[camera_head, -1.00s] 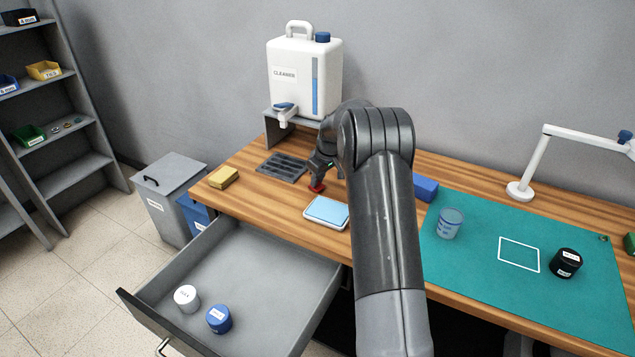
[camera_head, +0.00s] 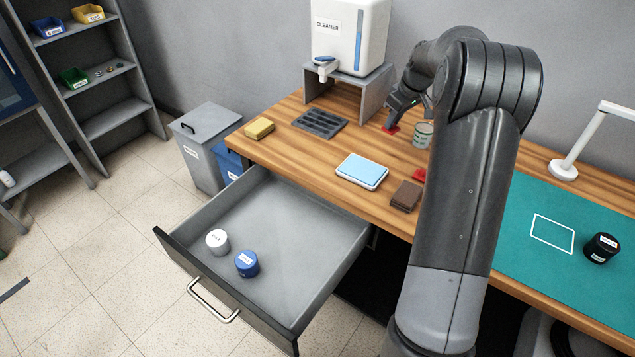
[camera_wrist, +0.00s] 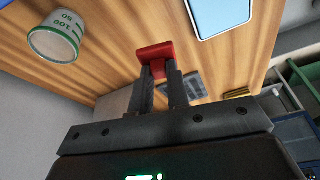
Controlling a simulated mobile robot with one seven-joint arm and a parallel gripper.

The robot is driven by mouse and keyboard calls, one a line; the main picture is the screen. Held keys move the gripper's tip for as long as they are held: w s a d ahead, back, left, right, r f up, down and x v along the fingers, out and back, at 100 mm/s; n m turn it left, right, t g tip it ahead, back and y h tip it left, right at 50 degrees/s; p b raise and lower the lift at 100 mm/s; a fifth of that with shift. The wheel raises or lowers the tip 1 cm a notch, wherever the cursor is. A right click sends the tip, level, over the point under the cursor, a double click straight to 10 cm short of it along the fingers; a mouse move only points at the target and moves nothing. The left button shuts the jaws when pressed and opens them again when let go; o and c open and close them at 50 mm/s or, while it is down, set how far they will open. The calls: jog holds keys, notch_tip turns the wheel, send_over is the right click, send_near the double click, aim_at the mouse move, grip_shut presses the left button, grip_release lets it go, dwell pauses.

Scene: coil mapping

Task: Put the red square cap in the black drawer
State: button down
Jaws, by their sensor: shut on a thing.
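My gripper (camera_head: 393,124) is over the back of the wooden desk, right of the dark slotted tray. It is shut on the red square cap (camera_head: 391,129). In the wrist view the cap (camera_wrist: 155,49) sits between the fingertips; whether it is clear of the desk I cannot tell. The black drawer (camera_head: 262,319) is pulled open below the desk's front left. It has a dark front and a grey inside. A white round jar (camera_head: 217,241) and a blue round jar (camera_head: 247,264) stand in its front left part; the rest is bare.
A cup with a green band (camera_head: 423,136) stands right beside my gripper. The cleaner stand (camera_head: 378,92) rises behind it. A light-blue pad (camera_head: 361,171), a brown block (camera_head: 406,196) and another red piece (camera_head: 419,175) lie nearer the front. My arm hides part of the desk.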

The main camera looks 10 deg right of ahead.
notch_tip(320, 180, up, 5)
jog(key=shift+f, duration=0.15)
jog(key=s+a+n+g+y, duration=0.1)
jog(key=s+a+n+g, duration=0.1)
jog(key=s+a+n, duration=0.85)
jog(key=s+a+n+g, duration=0.2)
jog(key=s+a+n, duration=0.4)
jog(key=s+a, duration=0.85)
jog(key=w+f, duration=0.1)
jog(key=f, duration=0.9)
jog(key=w+a+f, duration=0.1)
jog(key=f, duration=1)
jog(key=w+a+f, duration=0.1)
jog(key=f, duration=1)
jog(key=shift+a+f, duration=0.2)
jog(key=shift+f, duration=0.05)
jog(key=shift+f, duration=0.15)
jog(key=c, duration=1.4)
grip_release()
